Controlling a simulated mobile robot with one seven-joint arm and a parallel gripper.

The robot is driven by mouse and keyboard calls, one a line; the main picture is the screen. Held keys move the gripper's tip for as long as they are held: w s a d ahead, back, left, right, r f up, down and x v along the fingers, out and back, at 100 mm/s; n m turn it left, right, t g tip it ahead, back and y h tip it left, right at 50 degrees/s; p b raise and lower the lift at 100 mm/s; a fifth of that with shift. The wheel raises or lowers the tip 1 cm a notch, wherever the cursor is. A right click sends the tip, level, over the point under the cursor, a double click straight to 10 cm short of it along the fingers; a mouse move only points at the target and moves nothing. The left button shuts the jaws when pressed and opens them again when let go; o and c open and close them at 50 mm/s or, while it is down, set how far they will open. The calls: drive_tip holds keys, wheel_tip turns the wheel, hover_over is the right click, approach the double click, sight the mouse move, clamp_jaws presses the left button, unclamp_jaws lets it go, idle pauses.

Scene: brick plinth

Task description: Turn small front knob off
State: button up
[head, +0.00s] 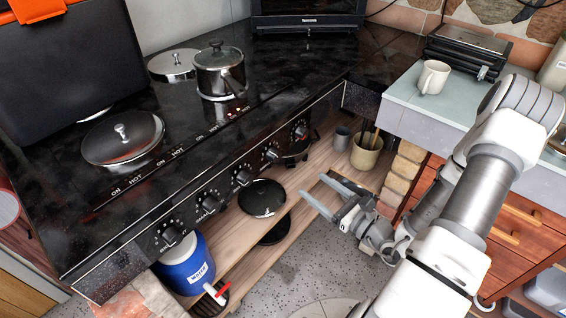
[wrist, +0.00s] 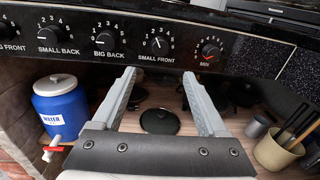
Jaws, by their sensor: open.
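The small front knob (wrist: 157,42) is a black dial on the stove's dark front panel, above the "SMALL FRONT" label in the wrist view. Its white pointer is tilted up and left, away from where the pointers of the knobs to its left lie. In the head view this knob (head: 270,153) is second from the right in the row. My gripper (head: 316,185) is open and empty, in front of the panel and apart from it. In the wrist view its two fingers (wrist: 158,78) point at the panel, just below the knob and on either side of it.
The big back knob (wrist: 105,40) and the red-marked "MIN" knob (wrist: 210,50) flank it. A pot (head: 220,75) and a lidded pan (head: 123,137) stand on the stove top. Below are a blue water jug (head: 187,265) and a utensil pot (head: 366,152). A drawer cabinet (head: 510,205) stands right.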

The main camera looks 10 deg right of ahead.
sight(278, 159)
drive_tip(key=b+x, duration=0.1)
drive_tip(key=x, duration=1.1)
drive_tip(key=shift+w+a, duration=0.2)
drive_tip(key=shift+w, duration=0.05)
drive_tip(key=shift+f, duration=0.1)
clamp_jaws()
